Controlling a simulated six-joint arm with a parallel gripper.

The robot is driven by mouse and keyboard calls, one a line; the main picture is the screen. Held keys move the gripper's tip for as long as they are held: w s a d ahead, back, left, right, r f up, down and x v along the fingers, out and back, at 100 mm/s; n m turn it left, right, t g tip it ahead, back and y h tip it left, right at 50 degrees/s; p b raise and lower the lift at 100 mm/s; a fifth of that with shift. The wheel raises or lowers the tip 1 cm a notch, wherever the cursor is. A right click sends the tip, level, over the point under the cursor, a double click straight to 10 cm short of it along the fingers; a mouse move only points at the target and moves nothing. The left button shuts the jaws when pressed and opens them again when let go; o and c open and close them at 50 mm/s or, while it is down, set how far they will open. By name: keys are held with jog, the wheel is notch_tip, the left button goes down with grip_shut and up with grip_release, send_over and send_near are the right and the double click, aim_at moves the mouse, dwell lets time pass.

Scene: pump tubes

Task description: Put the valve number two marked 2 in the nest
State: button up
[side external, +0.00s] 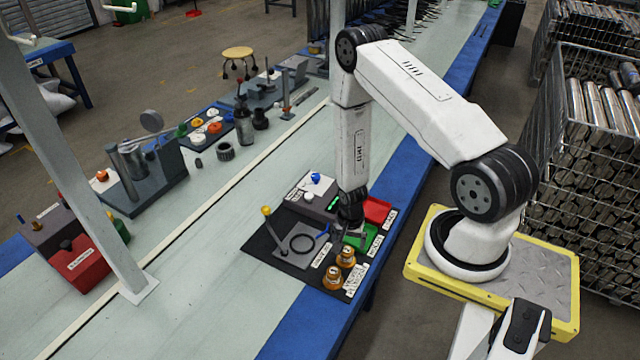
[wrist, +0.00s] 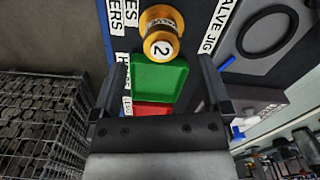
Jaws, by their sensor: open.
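The orange-brass valve marked 2 (wrist: 160,46) stands on the dark mat beside the green tray in the wrist view. In the side view it appears to be the valve (side external: 346,258) nearer the green tray. A second similar valve (side external: 333,279) stands just in front of it. A grey plate with a ring on it (side external: 298,246) lies on the mat to the left; a "VALVE JIG" label (wrist: 222,16) is beside it in the wrist view. My gripper (wrist: 163,66) is open and empty, above the green tray, its jaws apart on either side of the view. It also shows in the side view (side external: 352,228).
The green tray (side external: 370,237) and red tray (side external: 377,210) sit on the mat's right. A grey box with white and blue knobs (side external: 306,199) stands behind the plate. A thin post with a yellow top (side external: 273,232) rises at the mat's left.

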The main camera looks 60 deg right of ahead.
aim_at(347, 250)
jog(key=shift+f, duration=0.25)
jog(key=shift+w+f, duration=0.1)
jog(key=shift+f, duration=2.4)
grip_shut()
